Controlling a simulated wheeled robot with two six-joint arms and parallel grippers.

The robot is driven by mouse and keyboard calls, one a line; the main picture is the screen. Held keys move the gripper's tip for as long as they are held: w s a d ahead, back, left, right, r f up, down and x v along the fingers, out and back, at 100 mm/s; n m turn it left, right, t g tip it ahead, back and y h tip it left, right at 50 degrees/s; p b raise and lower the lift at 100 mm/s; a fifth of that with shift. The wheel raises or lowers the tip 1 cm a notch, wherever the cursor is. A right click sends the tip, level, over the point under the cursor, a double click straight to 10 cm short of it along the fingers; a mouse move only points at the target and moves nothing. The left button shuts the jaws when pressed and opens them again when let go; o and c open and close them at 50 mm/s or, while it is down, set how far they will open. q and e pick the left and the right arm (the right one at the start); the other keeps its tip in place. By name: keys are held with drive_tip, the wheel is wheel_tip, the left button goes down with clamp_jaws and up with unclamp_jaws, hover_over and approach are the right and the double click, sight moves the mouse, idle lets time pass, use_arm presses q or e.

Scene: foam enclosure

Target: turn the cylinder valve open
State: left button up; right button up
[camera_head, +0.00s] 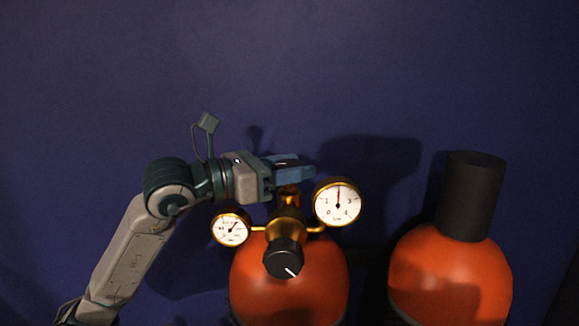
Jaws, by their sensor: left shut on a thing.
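An orange gas cylinder (290,295) stands at the bottom centre. On its top is a brass regulator (287,222) with a black knob (284,259) that bears a white mark. A smaller gauge (231,227) sits on the left and a larger gauge (338,202) on the right. My left gripper (300,172) comes in from the left and is level above the brass fitting. Its blue fingers are shut at the top of the cylinder valve (289,196). The fingers and the gripper body hide most of the valve's top. My right gripper is not in the picture.
A second orange cylinder (450,278) with a black cap (470,195) stands to the right, apart from the first. A dark blue wall (300,70) lies behind both. The space above the gripper is clear.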

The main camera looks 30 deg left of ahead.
use_arm(q)
drive_tip(key=o, duration=1)
drive_tip(key=shift+c, duration=0.2)
drive_tip(key=shift+s+a+f+b, duration=0.2)
drive_tip(key=shift+s+a+b, duration=0.15)
drive_tip(key=shift+b, duration=0.25)
drive_tip(key=b+v, duration=0.9)
drive_tip(key=b, duration=0.3)
drive_tip(key=shift+s+r, duration=0.15)
drive_tip(key=shift+s, duration=0.2)
drive_tip(key=shift+a, duration=0.1)
